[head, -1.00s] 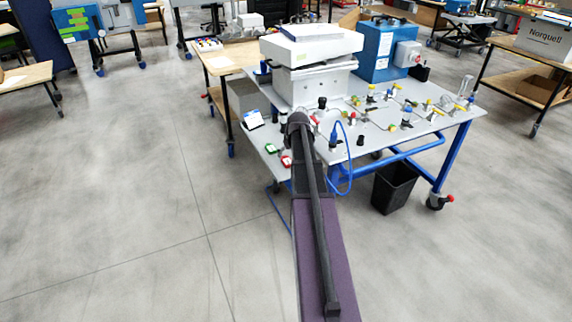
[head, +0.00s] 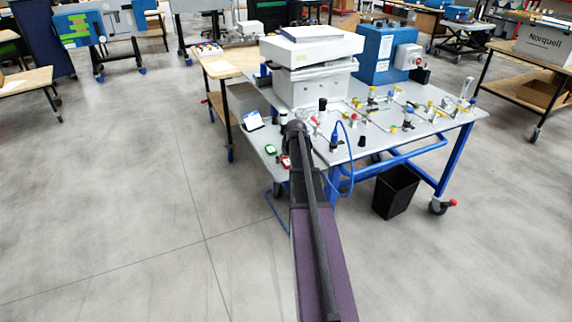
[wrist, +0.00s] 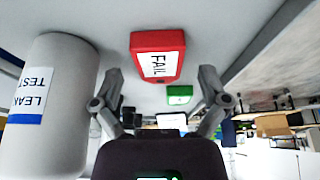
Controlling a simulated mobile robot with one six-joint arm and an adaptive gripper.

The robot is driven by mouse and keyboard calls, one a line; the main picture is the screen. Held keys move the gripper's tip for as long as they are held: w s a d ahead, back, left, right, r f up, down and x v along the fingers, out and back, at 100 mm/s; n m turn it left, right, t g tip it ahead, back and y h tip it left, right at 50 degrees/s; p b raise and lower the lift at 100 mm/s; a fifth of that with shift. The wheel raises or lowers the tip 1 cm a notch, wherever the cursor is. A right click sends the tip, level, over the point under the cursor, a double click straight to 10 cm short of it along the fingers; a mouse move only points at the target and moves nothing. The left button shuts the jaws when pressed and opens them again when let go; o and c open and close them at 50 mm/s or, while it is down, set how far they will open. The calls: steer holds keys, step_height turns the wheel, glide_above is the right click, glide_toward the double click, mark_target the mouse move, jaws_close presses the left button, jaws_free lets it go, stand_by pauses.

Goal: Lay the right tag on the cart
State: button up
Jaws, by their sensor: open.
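A red tag (wrist: 158,56) with a white "FAIL" label lies on the grey surface, just beyond and between my gripper's fingers in the wrist view. The red tag also shows in the head view (head: 285,163), beside my arm. A green tag (wrist: 180,94) lies apart from it; it also shows in the head view (head: 270,149). My gripper (wrist: 160,76) is open, with nothing between its fingertips. In the head view my arm hides the gripper. The cart (head: 345,153) has a grey top and blue frame.
A white cylinder labelled "LEAK TEST" (wrist: 50,100) stands close beside my gripper in the wrist view. A white analyser (head: 320,85), a blue box (head: 375,50) and several small fittings crowd the cart. A black bin (head: 396,190) stands beneath it. The floor at left is clear.

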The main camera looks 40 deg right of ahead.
steer(key=c, duration=1.1)
steer(key=shift+r, duration=0.15)
step_height(320, 180, up, 3)
steer(key=p, duration=0.3)
steer(key=shift+f, duration=0.2)
steer(key=s+a, duration=0.3)
steer(key=s, duration=0.1)
steer(key=s+a+r+p, duration=0.1)
steer(key=s+a, duration=0.1)
steer(key=s, duration=0.3)
steer(key=s+a+r+p, duration=0.1)
steer(key=s+a, duration=0.2)
steer(key=s, duration=0.1)
steer(key=shift+s+a, duration=0.25)
steer(key=shift+a, duration=0.1)
